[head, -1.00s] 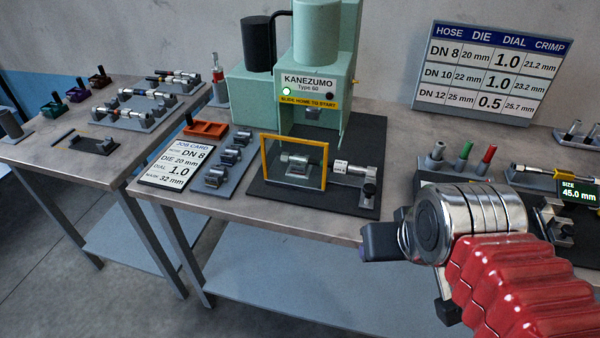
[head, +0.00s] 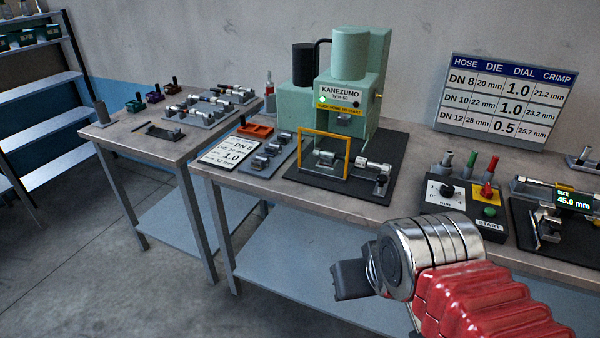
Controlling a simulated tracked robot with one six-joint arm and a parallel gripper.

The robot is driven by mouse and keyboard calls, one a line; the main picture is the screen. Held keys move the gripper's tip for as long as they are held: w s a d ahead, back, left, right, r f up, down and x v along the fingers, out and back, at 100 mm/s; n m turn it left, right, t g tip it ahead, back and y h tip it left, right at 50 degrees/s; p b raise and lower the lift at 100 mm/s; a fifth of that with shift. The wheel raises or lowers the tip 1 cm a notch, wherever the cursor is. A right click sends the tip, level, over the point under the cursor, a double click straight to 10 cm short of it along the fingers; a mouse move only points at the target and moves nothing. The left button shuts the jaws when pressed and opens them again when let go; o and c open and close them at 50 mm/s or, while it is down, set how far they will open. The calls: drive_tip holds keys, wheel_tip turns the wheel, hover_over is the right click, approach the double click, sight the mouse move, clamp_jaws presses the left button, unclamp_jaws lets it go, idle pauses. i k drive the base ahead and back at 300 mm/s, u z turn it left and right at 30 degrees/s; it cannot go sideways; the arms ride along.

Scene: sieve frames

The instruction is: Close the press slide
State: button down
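The green press (head: 352,70), labelled KANEZUMO Type 60, stands at the back of the main bench. A black base plate (head: 300,172) extends in front of it. An upright yellow-edged clear guard (head: 347,159) stands on this plate, with a metal die part (head: 325,158) showing through it. A silver fitting (head: 374,165) and a small dark bracket with a knob (head: 382,182) are to its right. I cannot tell exactly which part is the slide. My gripper (head: 350,280) is dark, in front of the bench and apart from the press; its fingers are not clear.
A control box (head: 460,205) with a dial and a START button is right of the press. A size gauge (head: 573,200) is at the far right. A job card (head: 229,153) and die rack (head: 268,152) lie left. Open floor is at the lower left.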

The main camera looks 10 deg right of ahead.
sight(340, 171)
drive_tip(key=u, duration=0.25)
drive_tip(key=k, duration=0.65)
drive_tip(key=u, duration=0.65)
drive_tip(key=i, duration=1.8)
drive_tip(key=z, duration=0.65)
drive_tip(key=i, duration=0.4)
drive_tip(key=z, duration=0.2)
